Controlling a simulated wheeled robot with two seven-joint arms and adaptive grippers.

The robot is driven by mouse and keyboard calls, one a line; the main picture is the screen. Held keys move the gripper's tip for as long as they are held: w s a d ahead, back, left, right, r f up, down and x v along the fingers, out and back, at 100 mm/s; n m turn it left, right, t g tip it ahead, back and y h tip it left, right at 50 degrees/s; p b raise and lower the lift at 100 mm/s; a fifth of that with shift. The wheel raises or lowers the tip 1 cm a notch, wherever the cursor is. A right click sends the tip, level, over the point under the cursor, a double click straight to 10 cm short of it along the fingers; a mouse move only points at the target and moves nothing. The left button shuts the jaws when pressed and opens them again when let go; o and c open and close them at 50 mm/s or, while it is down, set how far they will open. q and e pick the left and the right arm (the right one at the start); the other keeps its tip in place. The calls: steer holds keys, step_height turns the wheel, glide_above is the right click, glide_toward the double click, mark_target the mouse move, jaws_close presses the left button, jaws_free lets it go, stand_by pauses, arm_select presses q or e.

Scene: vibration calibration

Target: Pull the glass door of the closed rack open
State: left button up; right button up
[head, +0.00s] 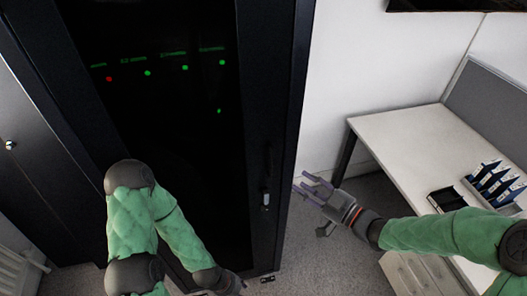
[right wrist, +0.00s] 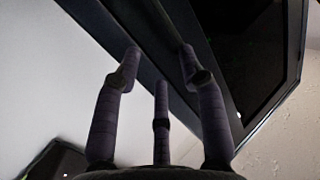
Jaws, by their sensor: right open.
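The closed rack (head: 297,60) is tall and black, on the left half of the head view. Its dark glass door (head: 170,120) shows small green and red lights behind it. A slim door handle (head: 265,197) sits near the door's right edge. My right gripper (head: 312,187) is open and empty, just right of the handle and apart from it in the picture. In the right wrist view its three spread fingers (right wrist: 160,62) point toward a dark framed edge. My left gripper (head: 232,284) is low in front of the rack; its fingers are too unclear to read.
A white desk (head: 400,140) with blue binders (head: 492,182) and a black tray (head: 447,199) stands on the right, drawers (head: 415,275) below it. Another dark cabinet (head: 30,130) stands at the left. Grey carpet (head: 345,250) lies open between rack and desk.

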steer(key=r, duration=0.1)
glide_above(276, 165)
steer(key=s, duration=0.4)
steer(key=shift+s+a+r+n+y+b, duration=0.15)
steer(key=shift+s+n+y+b, duration=0.05)
steer(key=shift+n+y+b, duration=0.1)
jaws_close()
